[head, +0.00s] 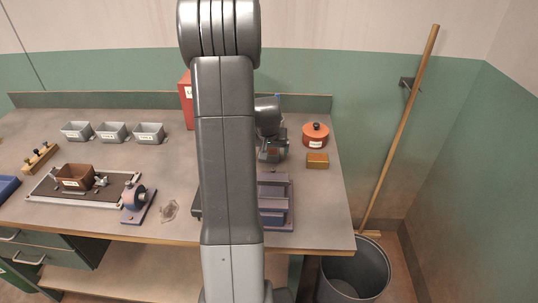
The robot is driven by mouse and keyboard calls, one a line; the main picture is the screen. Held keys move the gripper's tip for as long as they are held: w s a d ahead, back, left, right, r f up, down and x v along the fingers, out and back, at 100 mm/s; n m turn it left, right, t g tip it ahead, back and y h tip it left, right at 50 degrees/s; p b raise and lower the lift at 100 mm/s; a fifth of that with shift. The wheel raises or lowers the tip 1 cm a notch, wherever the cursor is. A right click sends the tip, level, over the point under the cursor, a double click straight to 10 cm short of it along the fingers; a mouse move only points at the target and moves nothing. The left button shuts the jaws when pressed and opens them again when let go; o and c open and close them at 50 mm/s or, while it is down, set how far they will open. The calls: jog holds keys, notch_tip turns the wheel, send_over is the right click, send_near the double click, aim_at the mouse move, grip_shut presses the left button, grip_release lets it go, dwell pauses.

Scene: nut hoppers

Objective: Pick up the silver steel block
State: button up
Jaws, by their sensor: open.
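I cannot make out a silver steel block in the head view; my own arm covers the middle of the bench and may hide it. My gripper (272,154) shows partly at the right of my arm, over the back right part of the bench. It is open, its fingertips are small and dark, and I cannot tell what lies between or below them. A brass-coloured block (317,160) lies on the bench to the right of my gripper.
A purple-blue tray (289,204) stands at the front, partly behind my arm. An orange lidded pot (315,138) is at the back right. Grey bins (112,133), a brown hopper on a tray (74,178) and a blue-based device (137,202) are at left. A bucket (365,274) stands on the floor.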

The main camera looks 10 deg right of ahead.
jog(key=shift+c, duration=0.4)
jog(key=c, duration=1.4)
jog(key=shift+r, duration=0.1)
